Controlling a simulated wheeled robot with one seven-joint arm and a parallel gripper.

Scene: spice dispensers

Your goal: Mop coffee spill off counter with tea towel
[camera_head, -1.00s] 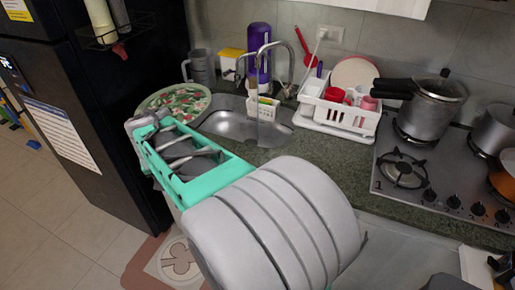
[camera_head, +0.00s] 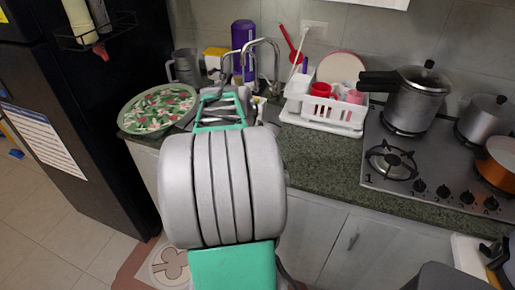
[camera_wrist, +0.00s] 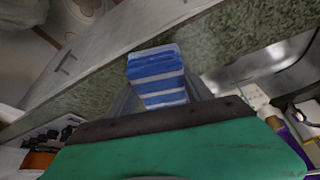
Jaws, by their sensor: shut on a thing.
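A blue-and-white striped cloth, which looks like the tea towel (camera_wrist: 156,72), is bunched in my gripper (camera_wrist: 162,106) in the wrist view. The grey fingers are shut on it from both sides. The cloth appears over the green speckled counter (camera_wrist: 105,97), between its front edge and the sink. I cannot tell whether it touches the counter. In the head view my arm reaches over the counter by the sink and hides the cloth and most of the sink. I cannot make out any coffee spill in either view.
A white dish rack (camera_head: 326,108) stands right of the sink. A pressure cooker (camera_head: 414,100) sits on the stove (camera_head: 435,165). The counter front between rack and stove is clear.

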